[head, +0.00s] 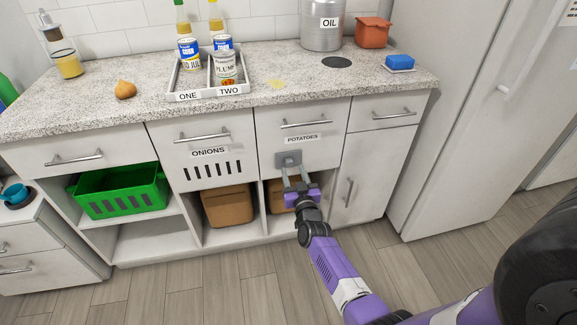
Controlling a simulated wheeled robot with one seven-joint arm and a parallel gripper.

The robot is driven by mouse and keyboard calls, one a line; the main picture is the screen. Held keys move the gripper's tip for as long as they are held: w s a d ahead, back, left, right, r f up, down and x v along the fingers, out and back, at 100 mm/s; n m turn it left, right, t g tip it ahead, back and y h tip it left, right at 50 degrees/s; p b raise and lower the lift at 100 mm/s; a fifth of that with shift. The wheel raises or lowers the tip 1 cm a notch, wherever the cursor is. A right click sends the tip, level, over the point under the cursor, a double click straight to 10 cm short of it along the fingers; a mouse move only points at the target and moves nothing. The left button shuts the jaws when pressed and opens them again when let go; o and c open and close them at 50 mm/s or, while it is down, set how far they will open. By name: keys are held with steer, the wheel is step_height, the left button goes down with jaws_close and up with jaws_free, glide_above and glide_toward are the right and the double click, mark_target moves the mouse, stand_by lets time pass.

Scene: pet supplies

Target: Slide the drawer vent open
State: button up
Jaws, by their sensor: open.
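The potatoes drawer (330,157) is a white front with a bar handle and a label reading POTATOES. A small grey plate or tab (288,158) is on its lower left, and no open slots show on this front. The onions drawer (196,148) to its left has a row of dark vertical vent slots. My gripper (294,171) is open, with its two grey fingers up against or just in front of the grey tab's lower part. Whether the fingers touch the tab cannot be told. The purple gripper body hides the area just below.
The cabinet has a granite counter (130,110) above, bearing a tray (246,90) of cans and bottles. Brown boxes (228,207) and a green crate (122,192) sit in the open shelves below. A fridge (462,110) stands close on the right. Floor in front is clear.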

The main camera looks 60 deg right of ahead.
mark_target(290, 162)
steer(key=b+x, duration=0.1)
steer(key=x, duration=0.3)
steer(key=shift+w+d, duration=0.25)
steer(key=shift+w, duration=0.05)
jaws_close()
stand_by(1.2)
